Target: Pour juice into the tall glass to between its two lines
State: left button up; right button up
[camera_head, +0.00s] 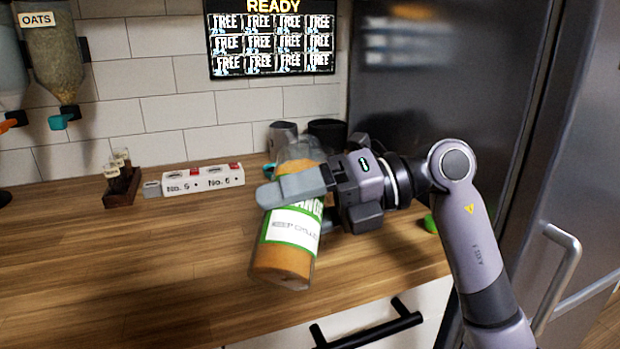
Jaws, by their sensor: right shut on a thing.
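My right gripper (293,187) is shut on the juice bottle (290,238), a clear bottle of orange juice with a green and white label. The bottle is tilted, its top leaning away to the right and its base toward me, near the counter's front. The gripper's finger crosses the upper part of the bottle. I cannot tell whether the base touches the counter. No tall glass can be made out; the bottle and gripper hide part of the counter behind them. My left gripper is not in view.
The wooden counter (150,260) is clear at the left and front. A white block marked No. 5 and No. 6 (204,178) and a small dark rack (121,188) stand at the back. Dark containers (327,132) stand behind the bottle. A fridge (430,80) borders the right.

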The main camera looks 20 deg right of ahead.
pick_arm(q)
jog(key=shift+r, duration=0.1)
pick_arm(e)
jog(key=shift+s+r, duration=0.1)
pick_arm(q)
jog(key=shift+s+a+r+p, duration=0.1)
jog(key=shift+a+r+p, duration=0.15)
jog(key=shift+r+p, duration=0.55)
pick_arm(e)
jog(key=shift+s+a+r+m+y, duration=0.15)
jog(key=shift+r+m+y, duration=0.25)
jog(key=shift+r+m, duration=0.45)
pick_arm(q)
jog(key=shift+p, duration=0.45)
pick_arm(e)
jog(key=shift+r+g, duration=0.1)
jog(key=shift+g, duration=0.2)
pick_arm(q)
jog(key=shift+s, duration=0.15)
pick_arm(e)
jog(key=shift+r+m, duration=0.15)
jog(key=shift+m, duration=0.1)
pick_arm(q)
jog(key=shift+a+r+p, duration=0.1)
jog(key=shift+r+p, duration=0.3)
jog(key=shift+p, duration=0.3)
pick_arm(e)
jog(key=shift+w+r, duration=0.2)
